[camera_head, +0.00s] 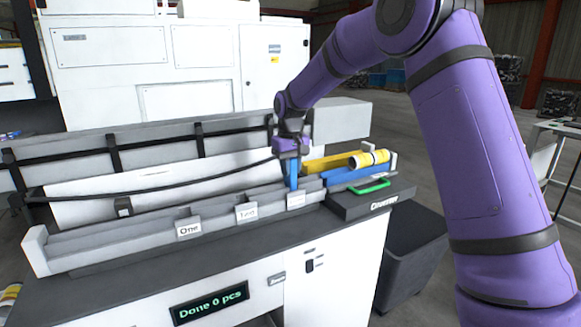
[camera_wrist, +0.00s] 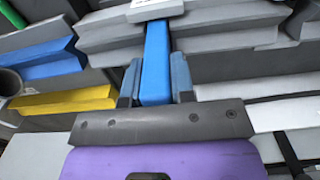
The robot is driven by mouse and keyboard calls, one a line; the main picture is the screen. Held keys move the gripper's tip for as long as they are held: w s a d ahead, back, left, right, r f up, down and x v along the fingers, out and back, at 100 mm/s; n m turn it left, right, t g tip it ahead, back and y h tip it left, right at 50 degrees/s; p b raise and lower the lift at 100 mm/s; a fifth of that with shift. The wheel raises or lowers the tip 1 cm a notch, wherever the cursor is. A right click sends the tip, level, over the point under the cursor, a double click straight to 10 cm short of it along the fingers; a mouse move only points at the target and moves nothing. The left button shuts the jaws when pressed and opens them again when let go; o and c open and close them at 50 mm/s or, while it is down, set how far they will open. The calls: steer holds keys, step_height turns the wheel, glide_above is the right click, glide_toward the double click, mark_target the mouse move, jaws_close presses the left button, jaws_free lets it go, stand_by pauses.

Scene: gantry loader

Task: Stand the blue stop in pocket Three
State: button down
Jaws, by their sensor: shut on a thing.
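The blue stop (camera_head: 292,180) is an upright blue bar held below my gripper (camera_head: 291,160). In the wrist view the blue stop (camera_wrist: 156,55) lies between the two grey-blue fingers of my gripper (camera_wrist: 155,78), which are shut on it. Its lower end is close to the third label plate (camera_head: 296,200), at the right end of the grey trough. That plate's text is too small to read, but it follows the plates One (camera_head: 188,229) and Two (camera_head: 246,212). I cannot tell whether the stop's foot is inside the pocket.
A green handle (camera_head: 371,186) is on the dark Drawer (camera_head: 375,203). A white machine (camera_head: 180,60) stands behind. A display (camera_head: 210,304) reads "Done 0 pcs".

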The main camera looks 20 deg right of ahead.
mark_target(289, 179)
steer(key=shift+f, duration=0.15)
steer(key=shift+f, duration=0.9)
steer(key=shift+f, duration=0.25)
stand_by(0.4)
steer(key=shift+f, duration=0.3)
steer(key=c, duration=0.9)
jaws_free()
steer(key=shift+d+f, duration=0.1)
steer(key=shift+s, duration=0.1)
steer(key=shift+a+f, duration=0.1)
steer(key=shift+a, duration=0.2)
steer(key=r, duration=0.7)
steer(key=d+r, duration=0.1)
steer(key=r, duration=0.3)
steer(key=shift+r, duration=0.2)
